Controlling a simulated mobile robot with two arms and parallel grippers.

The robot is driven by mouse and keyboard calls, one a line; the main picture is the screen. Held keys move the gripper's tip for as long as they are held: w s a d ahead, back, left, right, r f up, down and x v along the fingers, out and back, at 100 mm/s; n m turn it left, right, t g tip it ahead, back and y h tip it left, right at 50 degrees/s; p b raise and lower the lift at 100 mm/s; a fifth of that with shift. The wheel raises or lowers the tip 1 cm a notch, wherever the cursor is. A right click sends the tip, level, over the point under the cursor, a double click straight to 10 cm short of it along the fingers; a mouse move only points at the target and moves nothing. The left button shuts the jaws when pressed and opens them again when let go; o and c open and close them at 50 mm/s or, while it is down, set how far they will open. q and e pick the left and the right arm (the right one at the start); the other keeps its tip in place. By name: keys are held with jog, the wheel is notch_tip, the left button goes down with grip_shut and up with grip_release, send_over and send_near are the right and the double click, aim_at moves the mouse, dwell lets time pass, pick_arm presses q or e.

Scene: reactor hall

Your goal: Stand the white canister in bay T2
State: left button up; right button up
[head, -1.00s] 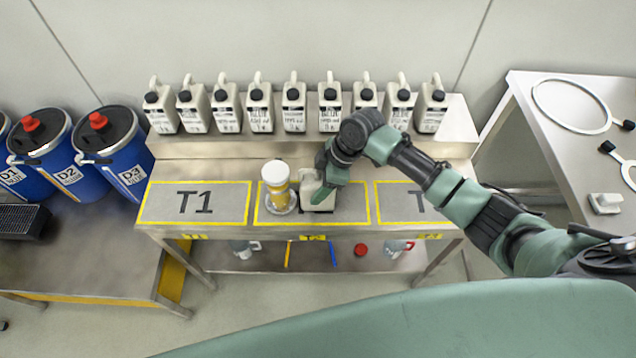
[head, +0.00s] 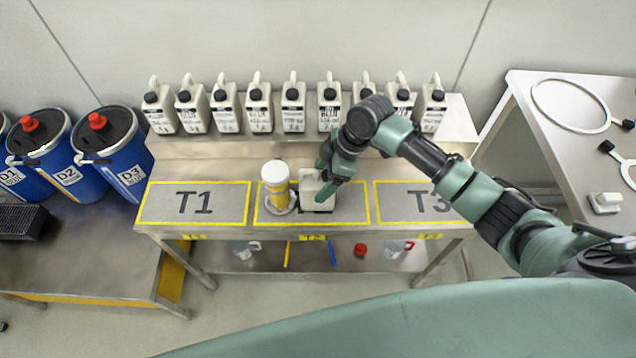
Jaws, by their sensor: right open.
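The white canister (head: 316,194) stands upright in bay T2 (head: 352,216), in the middle of the table and inside its yellow outline. Its top and front show; the bay's label is covered. My right gripper (head: 325,172) is open at the canister's upper right side, and its dark green fingers hide part of that side. I cannot tell whether the fingers touch it. My left gripper is not in view.
A yellow and white bottle (head: 277,188) stands close to the canister's left in the same bay. Bays T1 (head: 215,216) and T3 (head: 400,213) are empty. Several white jugs (head: 259,108) line the raised shelf behind. Blue drums (head: 122,160) stand left.

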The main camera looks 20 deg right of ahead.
jog(key=w+v, duration=0.1)
jog(key=v, duration=0.7)
jog(key=shift+s+r, duration=0.3)
jog(key=shift+s, duration=0.25)
